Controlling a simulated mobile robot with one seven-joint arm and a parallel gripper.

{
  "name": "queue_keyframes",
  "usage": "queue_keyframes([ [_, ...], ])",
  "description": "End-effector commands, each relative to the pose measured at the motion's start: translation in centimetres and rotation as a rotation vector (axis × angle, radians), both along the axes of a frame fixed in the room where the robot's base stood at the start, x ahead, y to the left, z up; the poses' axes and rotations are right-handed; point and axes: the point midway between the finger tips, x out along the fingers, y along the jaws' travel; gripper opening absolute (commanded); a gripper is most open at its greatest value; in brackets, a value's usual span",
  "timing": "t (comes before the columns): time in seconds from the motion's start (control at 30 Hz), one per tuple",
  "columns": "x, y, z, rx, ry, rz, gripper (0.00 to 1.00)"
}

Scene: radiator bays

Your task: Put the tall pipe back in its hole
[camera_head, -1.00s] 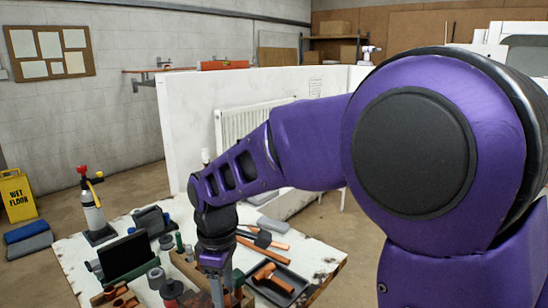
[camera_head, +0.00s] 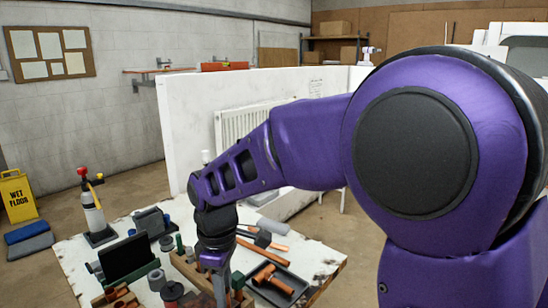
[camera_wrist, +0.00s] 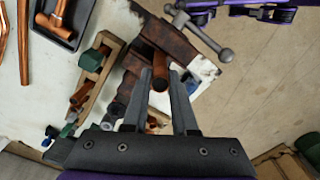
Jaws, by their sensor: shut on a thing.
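A copper pipe (camera_wrist: 160,66) is between the fingertips of my gripper (camera_wrist: 160,82) in the wrist view, and the fingers are closed on it. Its open end faces the camera; its far end is hard to make out. The wooden rack (camera_wrist: 84,108) lies just left of the held pipe in the wrist view and holds a green-capped piece and other short pieces. In the head view my gripper (camera_head: 219,283) is low over the table beside the rack, and the pipe cannot be made out there. Which hole is empty cannot be told.
A black tray (camera_head: 297,300) with a copper fitting stands right of the gripper. A hammer and copper pipes (camera_head: 262,252) lie behind it. A dark upright stand (camera_head: 125,257) and grey and red pieces crowd the left. A metal bar (camera_wrist: 203,33) is close in the wrist view.

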Motion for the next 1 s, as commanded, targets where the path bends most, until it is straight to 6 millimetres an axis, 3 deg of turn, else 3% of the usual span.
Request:
queue_keyframes([
  [1.0,0.0,0.0,5.2,0.001,-0.001,0.0,0.0],
])
